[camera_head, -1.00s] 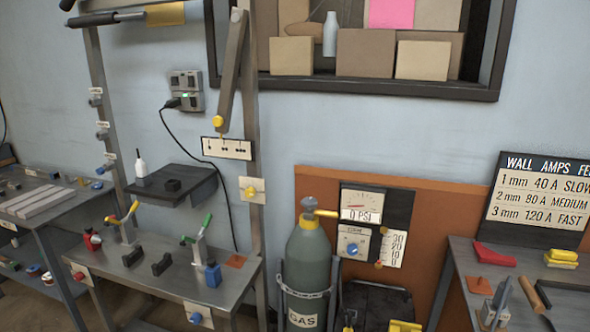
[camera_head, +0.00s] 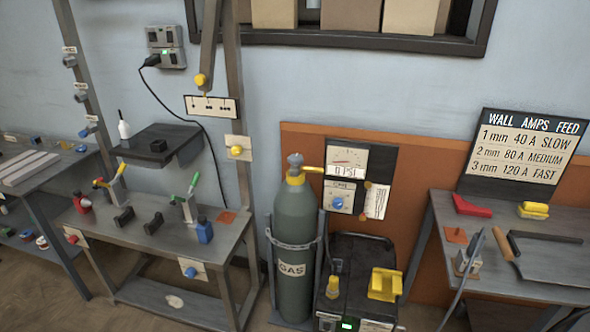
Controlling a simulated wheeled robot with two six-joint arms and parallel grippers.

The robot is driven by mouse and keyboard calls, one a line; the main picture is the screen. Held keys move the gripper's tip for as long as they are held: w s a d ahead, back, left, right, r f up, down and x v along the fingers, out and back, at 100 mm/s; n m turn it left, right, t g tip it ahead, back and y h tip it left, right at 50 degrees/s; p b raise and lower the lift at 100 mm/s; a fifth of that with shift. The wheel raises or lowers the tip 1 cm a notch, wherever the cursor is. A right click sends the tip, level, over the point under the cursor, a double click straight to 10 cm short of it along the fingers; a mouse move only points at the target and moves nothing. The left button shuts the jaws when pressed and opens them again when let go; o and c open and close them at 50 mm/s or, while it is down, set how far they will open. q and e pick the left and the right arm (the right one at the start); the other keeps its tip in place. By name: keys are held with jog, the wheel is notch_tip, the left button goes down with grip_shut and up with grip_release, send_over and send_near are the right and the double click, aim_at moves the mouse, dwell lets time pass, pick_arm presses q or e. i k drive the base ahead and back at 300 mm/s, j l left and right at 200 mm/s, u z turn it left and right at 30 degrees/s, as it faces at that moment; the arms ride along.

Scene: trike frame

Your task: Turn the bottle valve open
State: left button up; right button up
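The gas bottle (camera_head: 294,235) is a dark green-grey cylinder with a white GAS label, standing upright in a holder against the wall. Its valve (camera_head: 295,161) is a small grey knob on top, with a yellow fitting (camera_head: 311,169) pointing right toward the gauge panel. The pressure gauge (camera_head: 346,160) above reads 0 PSI. A blue knob (camera_head: 338,203) sits on the panel below the gauge. Neither of my grippers shows in the view.
A metal bench with clamps (camera_head: 150,245) stands left of the bottle. A black machine with a yellow part (camera_head: 385,284) is right of it. A bench with tools (camera_head: 470,215) stands at the right. Some floor (camera_head: 430,318) shows at the bottom.

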aim_at(295, 160)
jog(key=i+j, duration=0.85)
jog(key=j+z, duration=0.05)
jog(key=j, duration=0.05)
